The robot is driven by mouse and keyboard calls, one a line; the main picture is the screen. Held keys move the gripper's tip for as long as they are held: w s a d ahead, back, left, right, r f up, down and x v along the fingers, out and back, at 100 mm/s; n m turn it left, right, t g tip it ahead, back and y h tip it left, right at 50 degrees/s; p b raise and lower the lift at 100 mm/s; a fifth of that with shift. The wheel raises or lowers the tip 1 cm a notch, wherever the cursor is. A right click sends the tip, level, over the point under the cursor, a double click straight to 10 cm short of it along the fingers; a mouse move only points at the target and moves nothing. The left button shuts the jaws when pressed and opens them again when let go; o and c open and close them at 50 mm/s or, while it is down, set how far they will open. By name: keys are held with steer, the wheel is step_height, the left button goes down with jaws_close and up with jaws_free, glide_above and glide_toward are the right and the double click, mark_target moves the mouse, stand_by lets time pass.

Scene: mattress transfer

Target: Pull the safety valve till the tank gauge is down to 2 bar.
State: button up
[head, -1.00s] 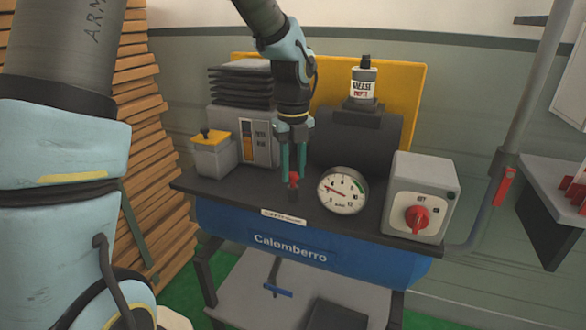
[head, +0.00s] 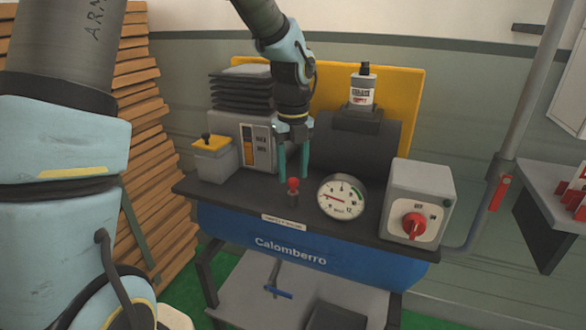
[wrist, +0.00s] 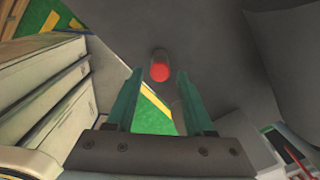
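The safety valve is a small red-topped knob (head: 293,184) on a dark stem, standing on the compressor's black top plate. It also shows in the wrist view (wrist: 160,71), just beyond the fingertips. My gripper (head: 293,176) is open above the knob, its two green fingers apart and nothing held between them. The tank gauge (head: 341,203) is a round white dial right of the valve. Its red needle points left and slightly up, in the low part of the scale; the exact reading is too small to tell. The blue tank (head: 330,262) lies under the plate.
A grey box with a red rotary switch (head: 414,226) stands right of the gauge. A dark motor cylinder carries a grease bottle (head: 362,86) behind. A ribbed grey unit (head: 240,90) stands left of my gripper. A blue-handled drain valve (head: 277,292) hangs below the tank.

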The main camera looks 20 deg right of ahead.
mark_target(293, 179)
steer(key=shift+o, duration=0.5)
step_height(293, 179, up, 11)
steer(key=shift+b, duration=0.45)
steer(key=shift+f, duration=0.1)
